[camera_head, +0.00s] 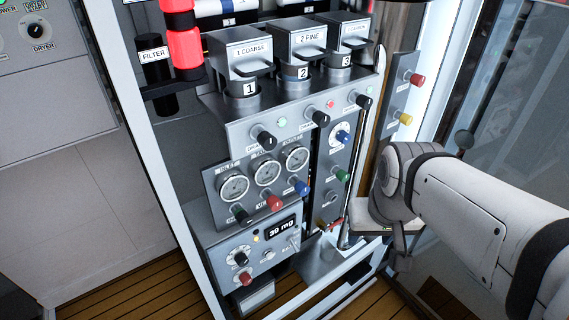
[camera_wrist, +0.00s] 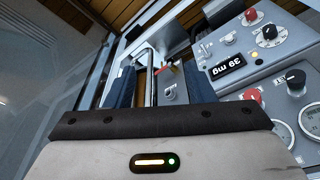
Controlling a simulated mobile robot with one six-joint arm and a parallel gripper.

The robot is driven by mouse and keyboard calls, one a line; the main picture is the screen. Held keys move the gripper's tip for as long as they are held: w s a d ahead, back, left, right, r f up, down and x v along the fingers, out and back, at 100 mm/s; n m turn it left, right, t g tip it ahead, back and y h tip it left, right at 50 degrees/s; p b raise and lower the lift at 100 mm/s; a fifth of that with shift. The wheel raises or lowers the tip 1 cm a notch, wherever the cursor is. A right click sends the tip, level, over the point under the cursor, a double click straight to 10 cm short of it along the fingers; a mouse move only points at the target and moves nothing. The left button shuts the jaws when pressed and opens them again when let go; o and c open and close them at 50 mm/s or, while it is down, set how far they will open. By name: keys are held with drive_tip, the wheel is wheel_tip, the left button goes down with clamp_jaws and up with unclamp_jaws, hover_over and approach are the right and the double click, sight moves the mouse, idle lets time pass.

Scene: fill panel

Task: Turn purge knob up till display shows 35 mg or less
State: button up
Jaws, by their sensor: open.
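The display (camera_head: 283,229) on the lower grey box reads 39 mg. It also shows upside down in the wrist view (camera_wrist: 228,66). I cannot read a purge label on any knob, so I cannot tell which is the purge knob. Beside the display are a black knob (camera_head: 241,258) and a red knob (camera_head: 245,279); in the wrist view they are the black knob (camera_wrist: 269,32) and the red knob (camera_wrist: 250,15). My gripper (camera_wrist: 160,86) is open, its two dark blue fingers apart, facing the narrow right-hand panel. A small orange-red knob (camera_wrist: 159,70) shows between them, with no visible contact.
Three gauges (camera_head: 266,172) sit above black, red and blue knobs. The narrow panel bears a blue dial (camera_head: 342,137) and a green knob (camera_head: 341,175). A metal pipe (camera_wrist: 150,75) runs between the fingers' view. Numbered canisters (camera_head: 303,73) stand above.

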idle(0.7)
drive_tip(key=w+a+f+m+y+b, duration=0.2)
drive_tip(key=a+f+y+b, duration=0.2)
drive_tip(key=b, duration=0.1)
drive_tip(key=m+t+y+b, duration=0.6)
drive_tip(key=t+y+b, duration=0.1)
drive_tip(key=b, duration=0.2)
approach(347, 140)
drive_tip(key=s+a+f, duration=0.5)
drive_tip(key=a+f, duration=0.1)
drive_tip(key=a, duration=0.3)
drive_tip(key=w+d+r+m+t+b, duration=0.2)
drive_tip(key=w+d+r+m+t, duration=0.1)
drive_tip(key=w+d+t, duration=0.3)
drive_tip(key=shift+g, duration=0.5)
drive_tip(key=x, duration=0.6)
drive_tip(key=shift+a, duration=0.1)
